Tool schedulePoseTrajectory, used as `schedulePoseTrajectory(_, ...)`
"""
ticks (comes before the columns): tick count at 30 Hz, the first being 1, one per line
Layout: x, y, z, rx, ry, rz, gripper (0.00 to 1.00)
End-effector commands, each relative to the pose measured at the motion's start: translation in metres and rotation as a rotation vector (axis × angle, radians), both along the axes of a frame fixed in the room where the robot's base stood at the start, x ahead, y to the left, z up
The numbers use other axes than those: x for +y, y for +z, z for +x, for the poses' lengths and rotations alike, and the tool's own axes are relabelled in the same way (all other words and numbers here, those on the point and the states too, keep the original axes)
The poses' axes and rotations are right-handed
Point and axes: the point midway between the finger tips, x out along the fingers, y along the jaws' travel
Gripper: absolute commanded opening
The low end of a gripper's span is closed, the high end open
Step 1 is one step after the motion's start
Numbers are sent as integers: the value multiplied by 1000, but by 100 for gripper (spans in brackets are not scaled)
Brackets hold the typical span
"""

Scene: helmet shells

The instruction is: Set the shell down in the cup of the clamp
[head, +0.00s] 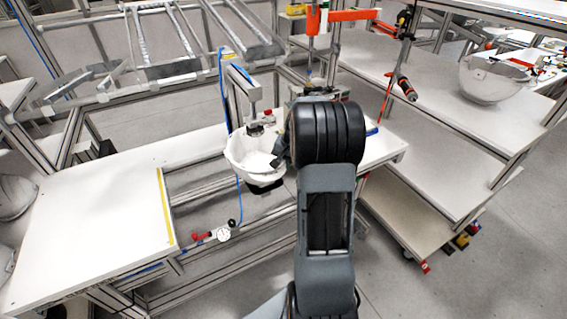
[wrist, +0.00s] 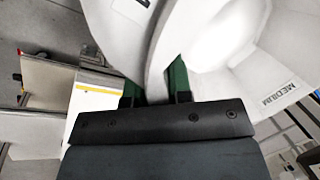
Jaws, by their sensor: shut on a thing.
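The white helmet shell (head: 245,158) is open side up at the clamp in the head view. In the wrist view the shell (wrist: 205,60) fills the top, with a "MEDIUM" label on it. My gripper (wrist: 155,86) is shut on the shell's rim, one green finger on each side. In the head view my gripper (head: 281,152) is at the shell's right side, partly behind my arm. The clamp (head: 245,88) has a grey upright and a dark pad above the shell's opening. Its black cup (head: 266,188) shows just under the shell; I cannot tell whether they touch.
A white table (head: 110,205) with a yellow strip lies left of the clamp. A gauge with a red fitting (head: 222,234) is below. Another white shell (head: 490,80) sits on the right bench (head: 450,100). A screwdriver tool (head: 406,88) hangs right of my arm.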

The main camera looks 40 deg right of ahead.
Motion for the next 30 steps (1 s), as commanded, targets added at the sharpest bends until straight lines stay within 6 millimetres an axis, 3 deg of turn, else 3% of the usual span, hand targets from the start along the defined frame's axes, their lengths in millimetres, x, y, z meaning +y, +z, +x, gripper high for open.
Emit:
schedulePoseTrajectory(26, 0, -3, 0, -2, -1, -1, 0)
schedulePoseTrajectory(27, 0, -3, 0, -2, -1, -1, 22)
schedulePoseTrajectory(30, 0, -3, 0, -1, 0, 0, 31)
